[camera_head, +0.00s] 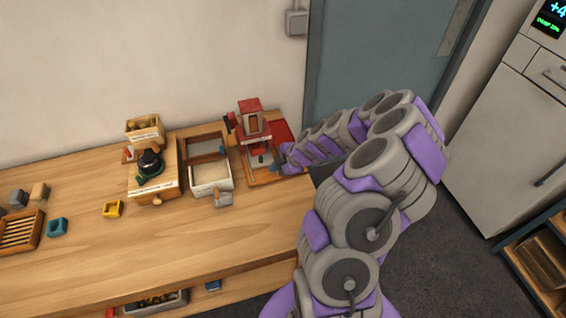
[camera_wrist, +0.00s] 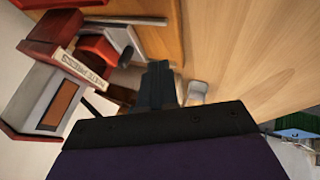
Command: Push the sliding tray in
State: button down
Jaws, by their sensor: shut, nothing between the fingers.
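A red and white press (camera_head: 253,122) stands on a wooden base (camera_head: 262,178) near the back of the bench. It also shows in the wrist view (camera_wrist: 45,92), turned on its side, with a lettered label. My gripper (camera_head: 283,161) is at the right side of the press base. Its dark fingers (camera_wrist: 160,84) are together and empty in the wrist view. The fingers overlap the lower part of the press, so contact is unclear. I cannot tell clearly which part is the sliding tray, or how far it stands out.
The bench front (camera_head: 200,245) is clear.

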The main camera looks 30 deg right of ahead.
aim_at(260, 165)
jog(key=x, duration=0.3)
jog(key=shift+w+a+f, duration=0.1)
jog(key=shift+w, duration=1.1)
jog(key=shift+w+d+b, duration=0.35)
jog(key=shift+w+d, duration=0.1)
jog(key=shift+w, duration=0.25)
jog(key=shift+w, duration=0.1)
